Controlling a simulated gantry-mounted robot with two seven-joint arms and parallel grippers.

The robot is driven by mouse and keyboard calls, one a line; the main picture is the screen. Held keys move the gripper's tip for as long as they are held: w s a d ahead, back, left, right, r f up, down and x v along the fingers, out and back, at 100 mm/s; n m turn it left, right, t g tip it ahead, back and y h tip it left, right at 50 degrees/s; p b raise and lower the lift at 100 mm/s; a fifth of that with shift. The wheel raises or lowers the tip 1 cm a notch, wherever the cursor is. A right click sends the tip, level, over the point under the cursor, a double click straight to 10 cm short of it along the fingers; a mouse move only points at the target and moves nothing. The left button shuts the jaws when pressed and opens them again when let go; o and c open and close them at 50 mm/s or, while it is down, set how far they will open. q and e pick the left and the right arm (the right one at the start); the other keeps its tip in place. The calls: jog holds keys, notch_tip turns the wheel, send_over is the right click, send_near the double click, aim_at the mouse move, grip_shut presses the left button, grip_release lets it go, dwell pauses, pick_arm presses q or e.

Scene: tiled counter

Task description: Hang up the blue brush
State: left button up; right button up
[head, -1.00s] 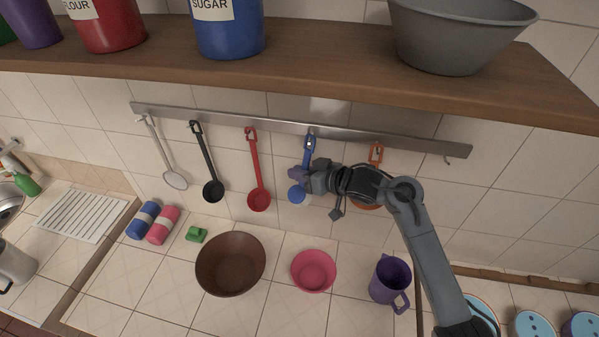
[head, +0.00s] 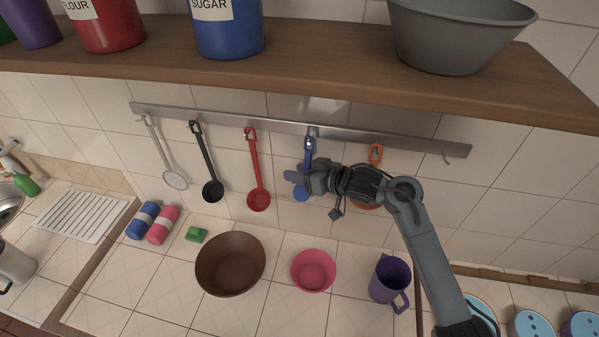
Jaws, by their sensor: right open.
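The blue brush (head: 309,149) is on the metal rail (head: 230,119) under the shelf, its looped top end at a hook. It hangs down, nearly upright, between the red ladle and the orange utensil. My right gripper (head: 292,176) is open in front of its lower part and covers the middle of it. The rounded blue lower end shows just below the fingers. I cannot tell whether the fingers touch the brush. My left gripper is out of view.
A white skimmer (head: 175,181), black ladle (head: 213,191) and red ladle (head: 258,199) hang to the left. An orange utensil (head: 376,153) hangs partly behind my arm. A bare hook (head: 446,158) is at the right. A brown bowl (head: 231,264), pink bowl (head: 314,271) and purple jug (head: 389,281) stand below.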

jog(key=shift+r, duration=0.1)
notch_tip(320, 180, up, 4)
jog(key=shift+d+r+b, duration=0.1)
jog(key=shift+b, duration=0.75)
jog(key=w+r+b+v, duration=0.1)
jog(key=b+v, duration=0.1)
jog(key=v, duration=1.1)
jog(key=shift+r, duration=0.4)
jog(key=s, duration=0.1)
jog(key=s+p, duration=0.2)
jog(key=shift+s+a, duration=0.3)
jog(key=shift+s, duration=0.1)
